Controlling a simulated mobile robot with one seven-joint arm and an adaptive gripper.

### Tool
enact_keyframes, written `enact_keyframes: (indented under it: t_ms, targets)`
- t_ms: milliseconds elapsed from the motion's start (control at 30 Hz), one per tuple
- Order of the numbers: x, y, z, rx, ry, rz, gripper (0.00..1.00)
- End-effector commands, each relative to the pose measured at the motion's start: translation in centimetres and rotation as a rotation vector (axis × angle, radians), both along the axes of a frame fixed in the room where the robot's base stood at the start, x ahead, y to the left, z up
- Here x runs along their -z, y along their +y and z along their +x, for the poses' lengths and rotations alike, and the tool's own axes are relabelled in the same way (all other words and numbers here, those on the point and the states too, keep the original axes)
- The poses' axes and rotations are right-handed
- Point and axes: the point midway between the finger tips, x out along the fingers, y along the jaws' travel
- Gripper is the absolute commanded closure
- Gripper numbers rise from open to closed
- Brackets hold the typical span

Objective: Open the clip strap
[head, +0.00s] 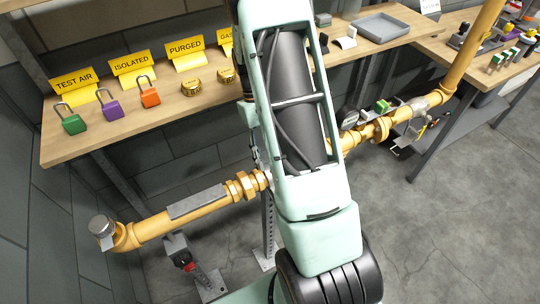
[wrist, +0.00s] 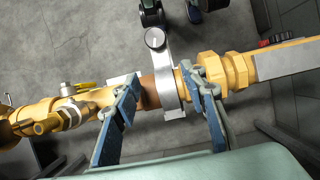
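In the wrist view, a silver-grey metal strap (wrist: 165,80), which looks like the clip strap, wraps across the yellow pipe. A round light-faced knob or cap (wrist: 155,38) sits at its upper end. The strap looks closed around the pipe, though its underside is hidden. My gripper (wrist: 161,88) is open, with one blue-padded finger on each side of the strap and nothing seen held. The fingertips overlap the pipe in the picture; I cannot tell whether they touch it. In the head view my arm hides the strap and my gripper.
The yellow pipe (head: 180,218) runs along the bench front, with brass hex fittings (wrist: 228,70) and a yellow-handled valve (wrist: 75,88). The wooden bench (head: 185,113) holds padlocks (head: 110,106), yellow signs (head: 133,68) and a grey tray (head: 380,27). Open floor (head: 430,220) lies right.

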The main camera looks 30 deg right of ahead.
Motion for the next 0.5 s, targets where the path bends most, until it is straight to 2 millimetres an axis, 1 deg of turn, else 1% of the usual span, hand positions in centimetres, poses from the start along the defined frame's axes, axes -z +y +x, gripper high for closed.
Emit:
enact_keyframes:
  t_ms: [167,267,367,500]
  targets:
    - [-0.2,0.0,0.1,0.000,-0.001,0.000,0.61]
    - [-1.0,0.0,0.5,0.000,-0.004,-0.001,0.61]
    - [-2.5,0.0,1.2,0.000,-0.006,-0.001,0.61]
    - [-5.3,0.1,2.4,0.000,-0.006,-0.001,0.61]
